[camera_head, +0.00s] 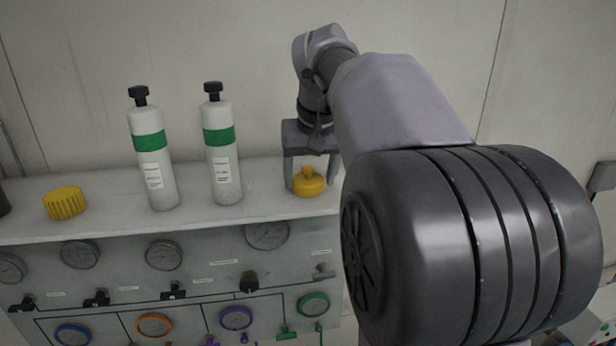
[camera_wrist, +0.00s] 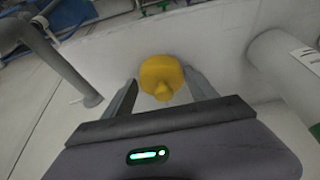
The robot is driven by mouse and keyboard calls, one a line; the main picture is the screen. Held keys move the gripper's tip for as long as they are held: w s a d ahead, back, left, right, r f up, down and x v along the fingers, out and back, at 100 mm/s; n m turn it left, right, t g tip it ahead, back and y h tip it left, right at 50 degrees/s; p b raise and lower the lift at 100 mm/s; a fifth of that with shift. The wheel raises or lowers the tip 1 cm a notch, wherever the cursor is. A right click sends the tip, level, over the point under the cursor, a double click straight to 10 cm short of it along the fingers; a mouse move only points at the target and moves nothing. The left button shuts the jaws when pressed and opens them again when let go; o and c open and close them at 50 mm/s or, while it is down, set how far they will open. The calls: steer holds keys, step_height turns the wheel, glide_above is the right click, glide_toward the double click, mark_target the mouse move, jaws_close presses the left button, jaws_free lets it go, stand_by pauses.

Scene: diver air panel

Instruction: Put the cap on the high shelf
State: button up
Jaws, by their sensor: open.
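A yellow cap with a small knob (camera_head: 307,182) sits on the white shelf (camera_head: 265,205) on top of the gauge panel, near its front edge. It also shows in the wrist view (camera_wrist: 160,72). My gripper (camera_head: 311,170) is above it, pointing down, with its fingers open on either side of the cap. In the wrist view my gripper's fingers (camera_wrist: 161,92) stand apart, with the cap between or just beyond their tips; I cannot tell whether either touches it. A second, wider yellow ribbed cap (camera_head: 65,203) lies on the shelf at the left.
Two white cylinders with green bands, a left one (camera_head: 152,160) and a right one (camera_head: 222,155), stand on the shelf left of my gripper. The panel (camera_head: 120,290) below carries several gauges, valves and coloured rings. Bare shelf lies between the right cylinder and the knobbed cap.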

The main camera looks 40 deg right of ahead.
steer(key=shift+o, duration=0.7)
steer(key=shift+s+a+r, duration=0.1)
steer(key=shift+s, duration=0.15)
steer(key=shift+w, duration=0.25)
steer(key=shift+r, duration=0.4)
steer(key=p+v, duration=0.2)
steer(key=v, duration=0.9)
steer(key=shift+s+p, duration=0.3)
steer(key=shift+a+r, duration=0.1)
steer(key=shift+a, duration=0.05)
